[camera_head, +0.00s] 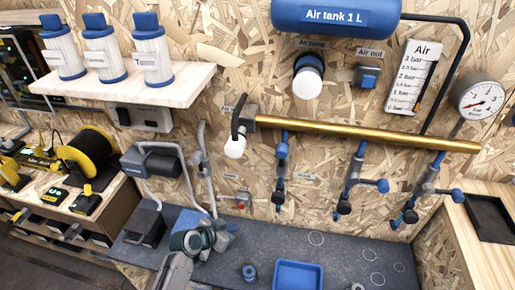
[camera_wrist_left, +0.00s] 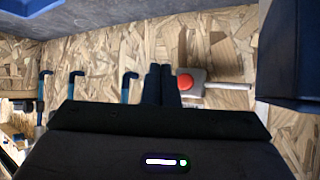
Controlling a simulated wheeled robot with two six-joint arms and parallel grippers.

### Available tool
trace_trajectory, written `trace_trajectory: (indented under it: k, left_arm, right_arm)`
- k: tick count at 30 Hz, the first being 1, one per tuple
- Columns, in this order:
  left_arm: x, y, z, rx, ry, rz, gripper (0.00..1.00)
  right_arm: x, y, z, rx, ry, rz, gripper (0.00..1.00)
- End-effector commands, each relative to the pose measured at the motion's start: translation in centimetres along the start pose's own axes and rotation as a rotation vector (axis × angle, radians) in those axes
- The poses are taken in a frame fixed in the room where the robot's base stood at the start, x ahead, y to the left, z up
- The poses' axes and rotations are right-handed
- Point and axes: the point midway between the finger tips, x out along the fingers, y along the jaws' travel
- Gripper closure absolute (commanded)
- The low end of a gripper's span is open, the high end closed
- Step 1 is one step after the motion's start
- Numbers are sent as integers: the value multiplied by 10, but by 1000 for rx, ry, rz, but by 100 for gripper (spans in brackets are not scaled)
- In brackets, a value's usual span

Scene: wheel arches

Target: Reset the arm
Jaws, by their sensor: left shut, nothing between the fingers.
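My left arm comes in low left of centre in the head view. My left gripper (camera_head: 228,228) is over the dark worktop, close in front of the wooden wall. In the left wrist view the two dark fingers of my left gripper (camera_wrist_left: 158,72) are together, with nothing between them. A red button on a grey box (camera_wrist_left: 190,82) shows just right of the fingertips there. The same red button (camera_head: 241,204) is low on the wall in the head view. My right gripper is not in view.
A blue tray (camera_head: 298,263) and a small blue part (camera_head: 249,272) are on the dark worktop (camera_head: 330,245). A brass pipe (camera_head: 350,132) with several blue-handled valves crosses the wall. A grey device (camera_head: 158,160) stands left. A blue air tank (camera_head: 335,15) hangs above.

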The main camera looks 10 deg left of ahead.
Motion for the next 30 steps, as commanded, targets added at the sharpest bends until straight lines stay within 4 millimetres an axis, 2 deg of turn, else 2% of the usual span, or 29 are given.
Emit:
trace_trajectory:
  k: [5,8,11,15,18,24,30]
  left_arm:
    - [-5,3,4,-3,-16,1,100]
    - [-22,11,17,-15,-67,-1,100]
    - [-56,24,38,-43,-165,-15,100]
    - [-117,42,68,-111,-329,-77,100]
    - [-153,50,81,-155,-413,-131,100]
    - [-210,60,96,-234,-529,-236,100]
    - [-256,67,103,-300,-602,-330,100]
  right_arm:
    - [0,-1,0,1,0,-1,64]
    - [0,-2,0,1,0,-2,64]
    - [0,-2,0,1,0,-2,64]
    - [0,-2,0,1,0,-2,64]
    - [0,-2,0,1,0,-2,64]
    - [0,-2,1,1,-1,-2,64]
    - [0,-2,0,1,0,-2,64]
